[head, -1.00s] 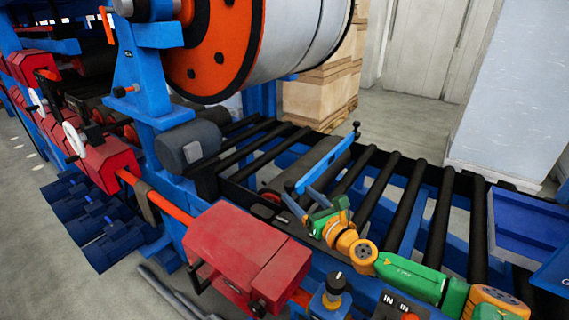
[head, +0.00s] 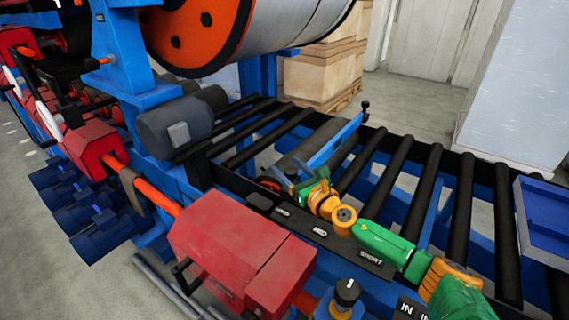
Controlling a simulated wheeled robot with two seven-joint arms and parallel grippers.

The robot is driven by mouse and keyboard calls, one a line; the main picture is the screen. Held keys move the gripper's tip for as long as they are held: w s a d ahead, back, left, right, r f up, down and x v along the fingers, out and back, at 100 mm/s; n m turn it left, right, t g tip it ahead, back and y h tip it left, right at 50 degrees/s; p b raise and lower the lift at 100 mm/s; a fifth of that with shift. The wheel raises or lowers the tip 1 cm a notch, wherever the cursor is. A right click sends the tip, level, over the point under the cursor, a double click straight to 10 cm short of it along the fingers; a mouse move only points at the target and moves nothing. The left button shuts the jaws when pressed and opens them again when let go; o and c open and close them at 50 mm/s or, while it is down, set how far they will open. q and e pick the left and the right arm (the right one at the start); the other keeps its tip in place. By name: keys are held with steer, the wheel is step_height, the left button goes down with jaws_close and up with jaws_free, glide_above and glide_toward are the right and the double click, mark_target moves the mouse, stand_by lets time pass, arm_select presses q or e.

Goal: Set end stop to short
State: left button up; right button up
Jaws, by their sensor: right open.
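The end stop appears to be the blue bar (head: 337,140) lying across the roller bed, with a black knob at its far end. Its near end is hidden behind my right gripper (head: 302,178). The gripper is open, with its fingers around or beside that near end; I cannot tell whether they touch it. A black label rail (head: 345,243) runs along the near edge of the rollers. It reads MED in the middle and SHORT farther right; the leftmost label is too small to read. The bar stands left of the SHORT label. My left gripper is not in view.
A red machine housing (head: 235,250) stands in front of the rail. A black selector knob (head: 347,292) is at the bottom. A dark motor (head: 175,127) and a large roll (head: 235,30) stand to the left. A blue tray (head: 545,215) is at the right. The rollers right of the bar are clear.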

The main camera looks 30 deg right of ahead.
steer(key=shift+w, duration=1.05)
jaws_close()
stand_by(0.6)
